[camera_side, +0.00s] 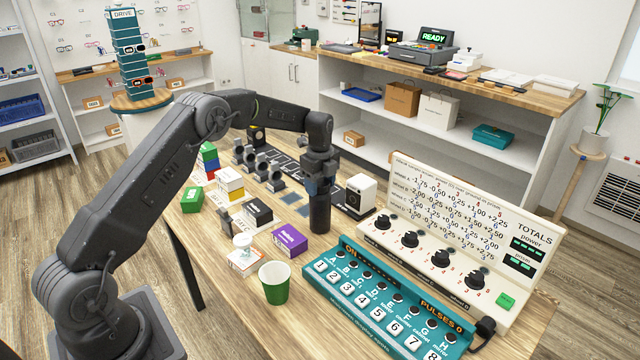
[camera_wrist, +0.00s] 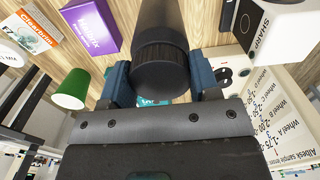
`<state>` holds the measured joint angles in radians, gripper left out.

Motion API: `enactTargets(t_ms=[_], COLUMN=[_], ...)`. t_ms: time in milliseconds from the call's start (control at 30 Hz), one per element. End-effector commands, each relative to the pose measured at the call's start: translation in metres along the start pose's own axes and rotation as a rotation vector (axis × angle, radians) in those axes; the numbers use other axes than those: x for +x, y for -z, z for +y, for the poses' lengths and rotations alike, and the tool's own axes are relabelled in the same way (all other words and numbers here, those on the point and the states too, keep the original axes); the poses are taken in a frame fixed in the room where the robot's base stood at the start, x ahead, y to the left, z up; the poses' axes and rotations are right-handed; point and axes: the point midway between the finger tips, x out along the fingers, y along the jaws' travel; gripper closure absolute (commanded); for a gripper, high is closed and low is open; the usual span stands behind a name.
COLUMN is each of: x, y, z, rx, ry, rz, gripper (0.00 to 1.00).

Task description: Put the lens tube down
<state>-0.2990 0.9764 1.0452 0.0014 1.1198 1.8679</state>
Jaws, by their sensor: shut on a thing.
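The lens tube (camera_side: 320,213) is a dark, ribbed cylinder. My gripper (camera_side: 319,185) is shut on its upper part and holds it upright over the wooden bench (camera_side: 235,275). I cannot tell whether its lower end touches the bench. In the wrist view the lens tube (camera_wrist: 162,62) sits between the two blue fingers of my gripper (camera_wrist: 160,80), and its far end runs out of the top of the picture.
A purple box (camera_side: 289,241), a green cup (camera_side: 274,283) and a black-topped box (camera_side: 258,214) stand left of the tube. A white SHARP device (camera_side: 360,194) is close on its right. The teal button panel (camera_side: 385,300) and TOTALS board (camera_side: 460,240) lie in front right.

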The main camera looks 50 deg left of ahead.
Motion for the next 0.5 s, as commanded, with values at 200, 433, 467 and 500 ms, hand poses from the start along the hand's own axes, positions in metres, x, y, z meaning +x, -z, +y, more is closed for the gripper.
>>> enactTargets(t_ms=[200, 433, 467, 500], x=[0.0009, 0.0024, 0.0024, 0.0023], y=[-0.0001, -0.0001, -0.0001, -0.0001], z=[-0.0001, 0.0001, 0.0001, 0.0001], rx=[0.0, 0.0, 0.0, 0.0], ry=[0.001, 0.0, 0.0, 0.0], rz=[0.0, 0.0, 0.0, 0.0], gripper=[0.85, 0.28, 0.25, 0.21])
